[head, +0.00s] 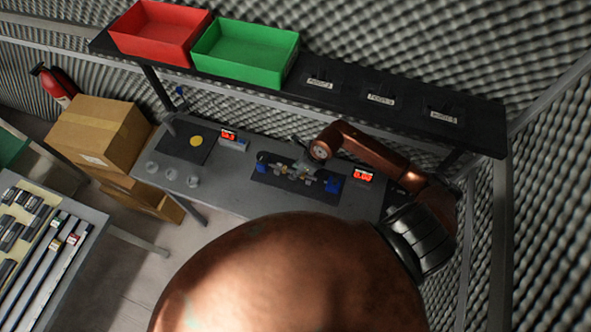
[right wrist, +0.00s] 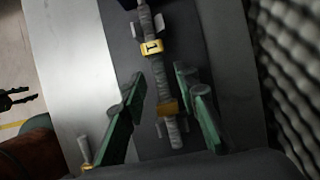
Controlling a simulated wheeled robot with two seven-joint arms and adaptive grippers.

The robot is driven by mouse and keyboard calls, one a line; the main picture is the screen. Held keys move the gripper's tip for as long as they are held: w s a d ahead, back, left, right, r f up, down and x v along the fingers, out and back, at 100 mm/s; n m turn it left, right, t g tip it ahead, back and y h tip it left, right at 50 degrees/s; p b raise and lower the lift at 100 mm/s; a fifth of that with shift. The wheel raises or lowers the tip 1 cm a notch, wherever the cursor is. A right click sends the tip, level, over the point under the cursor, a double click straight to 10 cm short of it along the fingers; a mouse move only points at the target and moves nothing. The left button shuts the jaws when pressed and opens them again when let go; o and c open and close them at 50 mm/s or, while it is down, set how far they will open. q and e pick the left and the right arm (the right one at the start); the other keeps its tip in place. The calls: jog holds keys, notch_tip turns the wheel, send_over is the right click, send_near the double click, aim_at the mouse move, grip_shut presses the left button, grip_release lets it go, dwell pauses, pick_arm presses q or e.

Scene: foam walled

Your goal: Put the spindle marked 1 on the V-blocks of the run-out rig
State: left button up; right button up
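The spindle marked 1 (right wrist: 153,65) is a grey stepped shaft with a yellow band bearing a 1 and a second yellow band lower down. In the right wrist view it lies along the dark base of the run-out rig (right wrist: 207,50), with pale block pieces beside its upper and lower parts. The rig (head: 287,184) also shows in the head view, with blue blocks at both ends. My right gripper (right wrist: 160,82) is open, its green fingers on either side of the spindle with gaps. The spindle's seating in the V-blocks is partly hidden. A dark claw at the left edge seems to be my left gripper (right wrist: 16,98).
A red bin (head: 160,32) and a green bin (head: 246,54) stand on the shelf above the bench. A red-digit display (head: 363,175) stands right of the rig. A dark mat with a yellow disc (head: 196,141) lies left. The foam wall (right wrist: 285,70) is close on the right.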

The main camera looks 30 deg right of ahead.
jog(key=b+v, duration=0.2)
jog(key=v, duration=1)
